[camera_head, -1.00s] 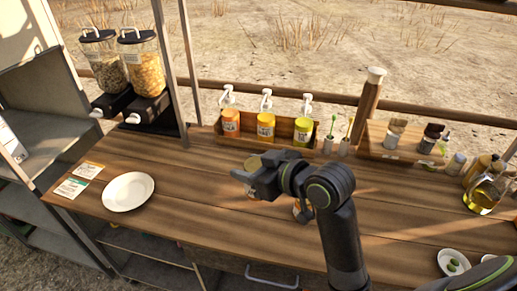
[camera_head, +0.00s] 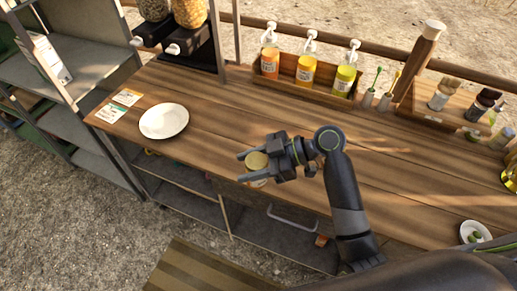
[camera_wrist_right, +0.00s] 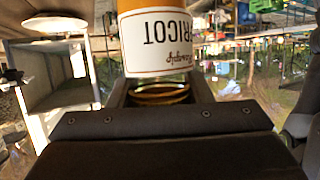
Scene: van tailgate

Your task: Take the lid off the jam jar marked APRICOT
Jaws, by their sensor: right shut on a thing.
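The APRICOT jam jar shows upside down in the right wrist view (camera_wrist_right: 160,35), with an orange body and white label; only part of its name shows. Its gold lid (camera_wrist_right: 160,96) sits between the dark fingers of my right gripper. In the head view the pale gold lid (camera_head: 257,160) is near the table's front edge, with my right gripper (camera_head: 248,166) shut around it from the right. My left gripper is not in view.
A white plate (camera_head: 164,121) and two cards lie at the left of the wooden table (camera_head: 215,130). Pump bottles in a wooden box (camera_head: 294,88) stand at the back. Small jars stand on a wooden riser (camera_head: 425,108) at right. The middle tabletop is clear.

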